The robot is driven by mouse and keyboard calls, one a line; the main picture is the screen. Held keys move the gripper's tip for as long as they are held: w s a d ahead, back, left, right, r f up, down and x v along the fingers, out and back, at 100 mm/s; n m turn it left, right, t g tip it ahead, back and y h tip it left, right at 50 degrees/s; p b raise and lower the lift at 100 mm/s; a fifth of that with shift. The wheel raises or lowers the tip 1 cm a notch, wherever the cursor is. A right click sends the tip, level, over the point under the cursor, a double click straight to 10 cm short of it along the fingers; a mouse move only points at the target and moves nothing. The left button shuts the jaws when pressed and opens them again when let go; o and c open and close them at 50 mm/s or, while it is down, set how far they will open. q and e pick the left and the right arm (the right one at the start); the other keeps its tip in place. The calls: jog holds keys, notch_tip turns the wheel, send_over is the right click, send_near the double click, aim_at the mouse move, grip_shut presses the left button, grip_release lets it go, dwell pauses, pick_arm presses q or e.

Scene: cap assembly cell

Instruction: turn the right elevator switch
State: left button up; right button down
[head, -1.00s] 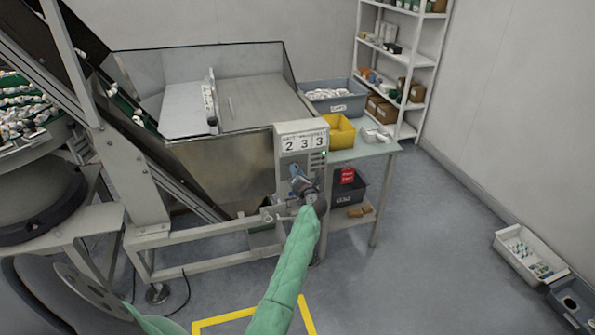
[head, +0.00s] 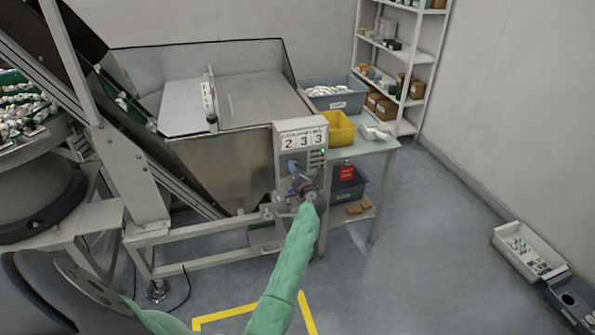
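A grey control box (head: 315,137) with the digits 2 3 3 stands at the front right corner of the metal hopper. My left gripper (head: 300,178), on a green-sleeved arm rising from the bottom, is right at the lower front of this box. A small blue part (head: 292,165) shows just above and left of the gripper. The gripper and wrist hide most of the lower panel, so I cannot see the switch clearly or tell whether the fingers are closed on it. My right gripper is not in view.
The steel hopper (head: 225,160) and an inclined conveyor (head: 150,145) are at left. A side table (head: 372,148) beside the box carries a yellow bin (head: 340,130) and a grey bin (head: 335,95).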

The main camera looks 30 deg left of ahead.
pick_arm(q)
jog(key=b+v, duration=0.1)
jog(key=v, duration=0.6)
jog(key=shift+s+d, duration=0.25)
jog(key=shift+d, duration=0.05)
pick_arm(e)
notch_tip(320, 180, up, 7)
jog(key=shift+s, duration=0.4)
pick_arm(q)
jog(key=shift+b, duration=0.3)
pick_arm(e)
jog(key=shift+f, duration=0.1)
pick_arm(q)
jog(key=shift+f, duration=0.1)
